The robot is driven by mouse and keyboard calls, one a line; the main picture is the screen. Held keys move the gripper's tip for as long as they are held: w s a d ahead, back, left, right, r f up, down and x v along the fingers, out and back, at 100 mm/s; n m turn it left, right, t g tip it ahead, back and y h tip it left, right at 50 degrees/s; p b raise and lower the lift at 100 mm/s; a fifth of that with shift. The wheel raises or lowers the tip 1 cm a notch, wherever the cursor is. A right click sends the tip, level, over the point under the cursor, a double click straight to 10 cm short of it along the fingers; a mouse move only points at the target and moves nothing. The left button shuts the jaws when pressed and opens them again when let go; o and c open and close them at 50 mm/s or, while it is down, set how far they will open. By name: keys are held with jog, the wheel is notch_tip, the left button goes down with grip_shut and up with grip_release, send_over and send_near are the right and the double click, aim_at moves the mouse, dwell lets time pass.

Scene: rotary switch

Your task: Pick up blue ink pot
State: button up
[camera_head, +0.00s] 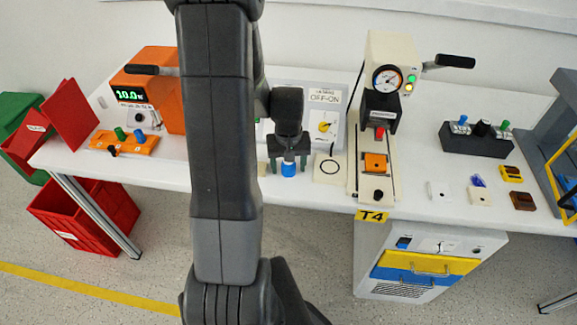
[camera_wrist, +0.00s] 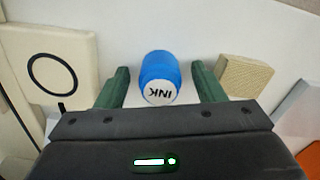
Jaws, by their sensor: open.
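The blue ink pot (camera_wrist: 158,70) stands on the white table, with a white top marked INK, in the wrist view. My gripper (camera_wrist: 160,78) is open, with one green finger on each side of the pot. A gap shows between the pot and each finger, so neither appears to touch it. In the head view the blue pot (camera_head: 289,170) shows just below my gripper (camera_head: 288,160), near the table's front edge. My arm hides part of the table to the left of the pot.
A pale plate with a black circle (camera_head: 328,168) lies right of the pot. A beige block (camera_wrist: 245,76) is close beside one finger. The OFF-ON switch panel (camera_head: 324,124) stands behind. A press with a gauge (camera_head: 387,78) stands further right.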

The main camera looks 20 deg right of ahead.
jog(key=c, duration=1.1)
jog(key=shift+r, duration=0.1)
